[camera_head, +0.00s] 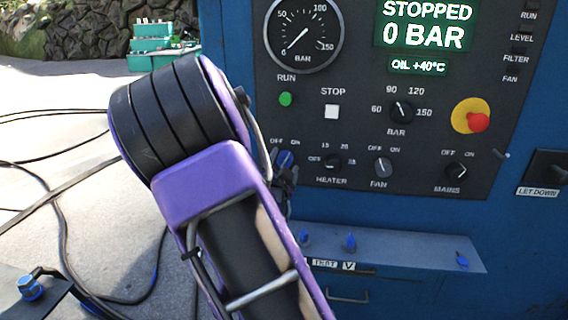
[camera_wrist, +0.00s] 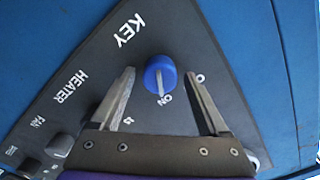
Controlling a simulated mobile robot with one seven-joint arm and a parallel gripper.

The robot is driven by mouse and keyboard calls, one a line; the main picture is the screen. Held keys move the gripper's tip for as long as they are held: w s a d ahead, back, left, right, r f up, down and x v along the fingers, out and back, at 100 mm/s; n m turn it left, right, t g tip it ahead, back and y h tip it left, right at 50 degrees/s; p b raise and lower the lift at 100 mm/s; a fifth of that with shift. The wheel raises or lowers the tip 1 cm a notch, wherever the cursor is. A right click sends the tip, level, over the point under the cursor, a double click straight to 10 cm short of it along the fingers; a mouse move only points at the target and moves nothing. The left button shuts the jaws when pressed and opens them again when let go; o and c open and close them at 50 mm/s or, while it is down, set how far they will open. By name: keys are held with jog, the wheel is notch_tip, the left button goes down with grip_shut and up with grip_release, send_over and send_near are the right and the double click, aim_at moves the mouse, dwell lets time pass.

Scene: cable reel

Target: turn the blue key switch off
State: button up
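The blue key switch (camera_wrist: 160,70) is a round blue knob on the dark panel, beside the word KEY in the wrist view. Its pale pointer line faces down in that view, close to the ON label. My gripper (camera_wrist: 161,80) is open, with one finger on each side of the knob. Gaps show between the fingers and the knob, so it is not clamped. In the head view the blue key switch (camera_head: 285,158) sits under OFF and ON labels, partly hidden by my gripper (camera_head: 284,178). The right finger partly covers a label in the wrist view.
The heater knob (camera_head: 331,162), fan knob (camera_head: 382,167) and mains knob (camera_head: 457,171) lie to the right. A red stop button (camera_head: 478,122) is farther right. The display (camera_head: 427,27) reads STOPPED, 0 BAR. A ledge (camera_head: 400,250) with blue fittings juts out below the panel.

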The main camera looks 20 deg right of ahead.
grip_shut()
jog(key=shift+n, duration=0.3)
jog(key=n, duration=0.5)
jog(key=n+p, duration=0.1)
jog(key=n, duration=0.5)
jog(key=shift+p, duration=0.35)
jog(key=shift+n, duration=0.3)
jog(key=shift+o, duration=0.7)
grip_release()
